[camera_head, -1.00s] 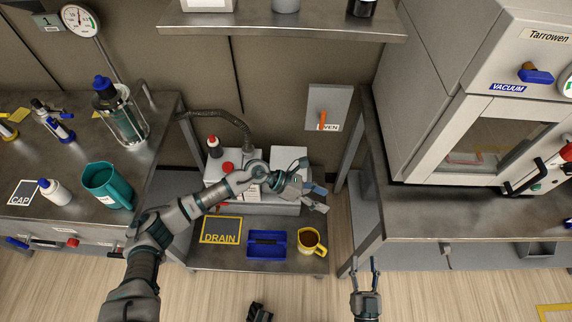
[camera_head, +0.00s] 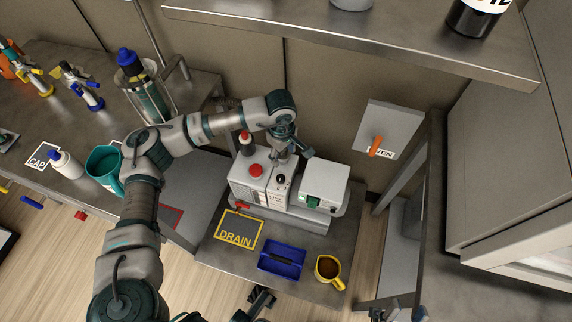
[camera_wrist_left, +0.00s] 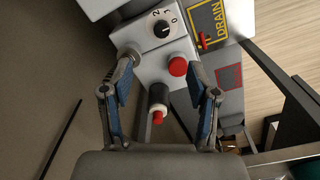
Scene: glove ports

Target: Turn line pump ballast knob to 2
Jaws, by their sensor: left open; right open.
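The line pump (camera_head: 262,185) is a white boxy unit on the low cart. Its black ballast knob (camera_head: 281,179) is on the top face. In the left wrist view the black knob (camera_wrist_left: 163,28) has printed numbers 2, 1 and 0 around it; I cannot tell surely which one its mark meets. A red cap (camera_wrist_left: 178,66) is beside it. My left gripper (camera_head: 291,150) is above the pump, open and empty. In the left wrist view its fingers (camera_wrist_left: 170,75) are spread, with the knob beyond their tips. My right gripper (camera_head: 378,315) barely shows at the bottom edge.
A blue tray (camera_head: 282,259) and yellow mug (camera_head: 329,270) are in front. A shelf (camera_head: 350,38) hangs above.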

